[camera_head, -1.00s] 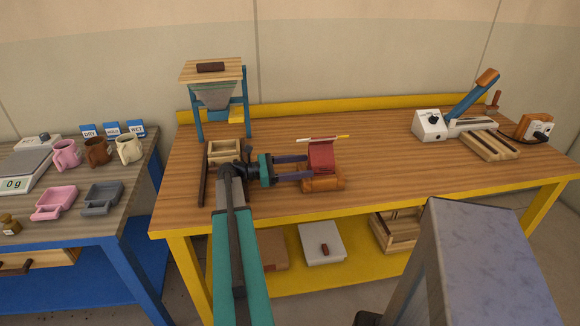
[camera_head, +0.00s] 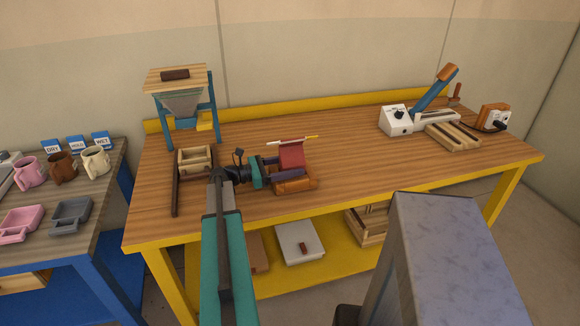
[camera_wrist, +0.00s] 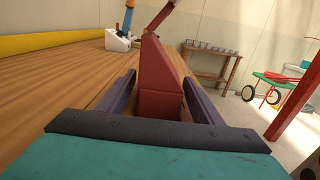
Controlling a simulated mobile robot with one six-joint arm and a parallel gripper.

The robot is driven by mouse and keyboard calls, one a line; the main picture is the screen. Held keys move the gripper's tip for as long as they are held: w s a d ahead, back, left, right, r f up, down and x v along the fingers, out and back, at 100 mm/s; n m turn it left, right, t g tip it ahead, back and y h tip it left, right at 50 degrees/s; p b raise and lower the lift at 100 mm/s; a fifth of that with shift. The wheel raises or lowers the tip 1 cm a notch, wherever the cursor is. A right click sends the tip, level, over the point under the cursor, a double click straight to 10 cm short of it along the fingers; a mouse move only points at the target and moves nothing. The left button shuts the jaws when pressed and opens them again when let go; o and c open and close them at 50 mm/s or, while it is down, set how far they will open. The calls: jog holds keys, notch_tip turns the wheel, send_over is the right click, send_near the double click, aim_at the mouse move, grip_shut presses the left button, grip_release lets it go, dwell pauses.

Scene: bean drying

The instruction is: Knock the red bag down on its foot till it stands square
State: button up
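The red bag (camera_head: 291,154) stands on the wooden bench, with its top folded over and narrow. In the wrist view the red bag (camera_wrist: 160,85) is between my two fingers and leans slightly. My gripper (camera_head: 285,167) is low over the bench, pointing right, one finger on each side of the bag. In the wrist view my gripper (camera_wrist: 160,92) is open, with a visible gap on the left of the bag; the right finger is very close to it, and I cannot tell if they touch. The bag's foot is partly hidden by the near finger.
An orange-brown block (camera_head: 294,185) lies right in front of the bag. A small wooden box (camera_head: 195,160) is to the left, a sealer (camera_head: 420,118) at the back right. The bench's middle right is clear.

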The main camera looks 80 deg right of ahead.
jog(key=c, duration=1.2)
jog(key=shift+o, duration=0.2)
jog(key=shift+r, duration=0.15)
jog(key=shift+r+p, duration=0.95)
jog(key=shift+r, duration=0.2)
notch_tip(320, 180, down, 3)
jog(key=shift+r+b, duration=0.1)
jog(key=shift+b, duration=0.45)
jog(key=shift+r+p, duration=1)
jog(key=shift+r, duration=0.45)
jog(key=shift+f, duration=0.1)
